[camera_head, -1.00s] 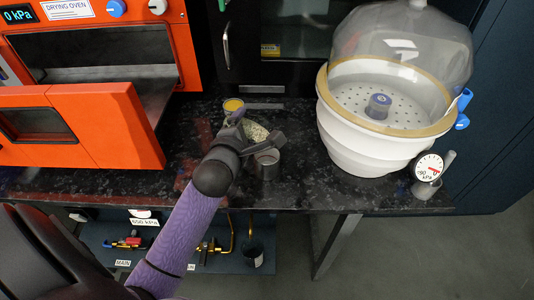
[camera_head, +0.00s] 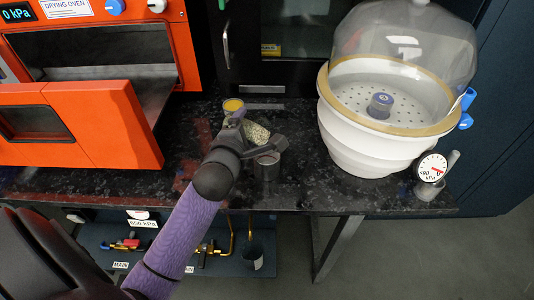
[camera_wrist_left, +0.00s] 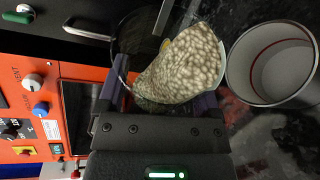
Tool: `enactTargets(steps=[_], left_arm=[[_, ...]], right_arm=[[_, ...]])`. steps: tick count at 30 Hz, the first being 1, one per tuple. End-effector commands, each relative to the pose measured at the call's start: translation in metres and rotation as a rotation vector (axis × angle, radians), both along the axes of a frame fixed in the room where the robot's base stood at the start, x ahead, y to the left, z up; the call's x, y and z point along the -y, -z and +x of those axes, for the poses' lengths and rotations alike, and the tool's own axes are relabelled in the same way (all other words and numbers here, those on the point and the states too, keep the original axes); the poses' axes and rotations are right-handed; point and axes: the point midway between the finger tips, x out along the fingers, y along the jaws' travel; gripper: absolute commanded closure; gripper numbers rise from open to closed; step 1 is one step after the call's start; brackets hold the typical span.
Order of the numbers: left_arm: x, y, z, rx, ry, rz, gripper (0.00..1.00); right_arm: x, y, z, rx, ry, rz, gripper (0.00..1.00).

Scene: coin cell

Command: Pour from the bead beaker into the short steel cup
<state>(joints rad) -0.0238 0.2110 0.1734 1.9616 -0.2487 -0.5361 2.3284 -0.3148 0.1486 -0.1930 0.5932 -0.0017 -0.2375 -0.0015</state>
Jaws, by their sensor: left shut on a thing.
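My left gripper (camera_head: 253,137) is shut on the bead beaker (camera_head: 257,132), a clear vessel with pale speckled beads. The beaker is tilted, and in the left wrist view its beads (camera_wrist_left: 182,65) slope toward its mouth on the cup's side. The short steel cup (camera_head: 267,168) stands upright on the dark counter, just below and beside the gripper. In the left wrist view the cup (camera_wrist_left: 235,68) is right of the beaker's mouth, and the visible part of its inside looks empty, with a reddish ring. No beads are seen falling. My right gripper is not in view.
An orange drying oven (camera_head: 110,125) with its door open stands at left. A white desiccator (camera_head: 350,135) with a clear dome stands at right, with a pressure gauge (camera_head: 431,167) beside it. A small yellow-topped container (camera_head: 233,105) is behind the gripper. The counter's front edge is close.

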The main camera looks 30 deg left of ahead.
Motion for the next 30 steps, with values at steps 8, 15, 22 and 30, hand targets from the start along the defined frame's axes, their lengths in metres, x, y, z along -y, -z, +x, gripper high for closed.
enactTargets(steps=[8, 15, 22, 30], left_arm=[[0.0004, -0.0005, 0.0000, 0.001, 0.000, 0.017, 0.86], [0.0006, -0.0012, 0.0001, 0.002, 0.000, 0.031, 0.86], [0.0008, -0.0020, 0.0001, 0.003, 0.000, 0.046, 0.86], [0.0012, -0.0027, 0.0001, 0.004, -0.001, 0.060, 0.86]], right_arm=[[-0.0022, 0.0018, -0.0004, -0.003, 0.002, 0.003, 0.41], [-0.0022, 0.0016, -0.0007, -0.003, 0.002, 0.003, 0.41], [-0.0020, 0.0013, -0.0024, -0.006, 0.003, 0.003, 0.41], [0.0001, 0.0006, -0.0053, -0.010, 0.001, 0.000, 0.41]])
